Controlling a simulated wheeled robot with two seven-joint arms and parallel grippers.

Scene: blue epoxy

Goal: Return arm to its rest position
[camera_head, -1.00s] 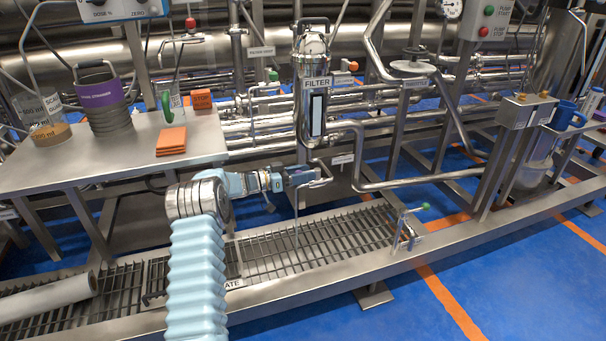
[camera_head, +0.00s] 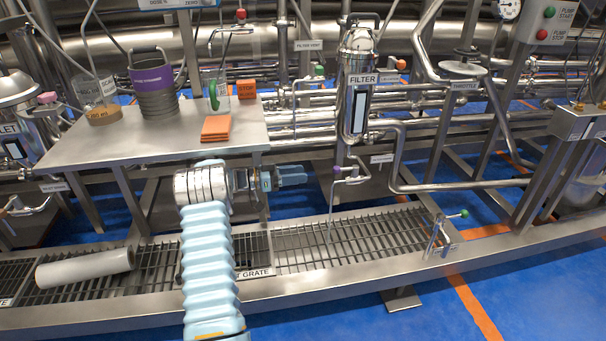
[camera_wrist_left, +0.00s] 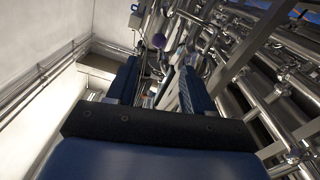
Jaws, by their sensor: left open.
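My left arm (camera_head: 208,255) comes up from the bottom of the head view in a pale blue ribbed sleeve. My left gripper (camera_head: 296,174) points right at its end, in front of the table edge and above the grate. It is open with nothing between its fingers. In the left wrist view its two dark blue fingers (camera_wrist_left: 158,88) stand apart. A purple-knobbed valve handle (camera_head: 337,170) below the filter is to the right of the gripper, with a gap between them. The purple knob (camera_wrist_left: 158,40) shows beyond the fingers. My right gripper is not in view.
A steel table (camera_head: 100,148) carries a purple-banded pot (camera_head: 153,85), a glass beaker and orange pads (camera_head: 216,128). The filter (camera_head: 356,100) stands right of the gripper. Blue floor (camera_head: 540,290) is clear at right.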

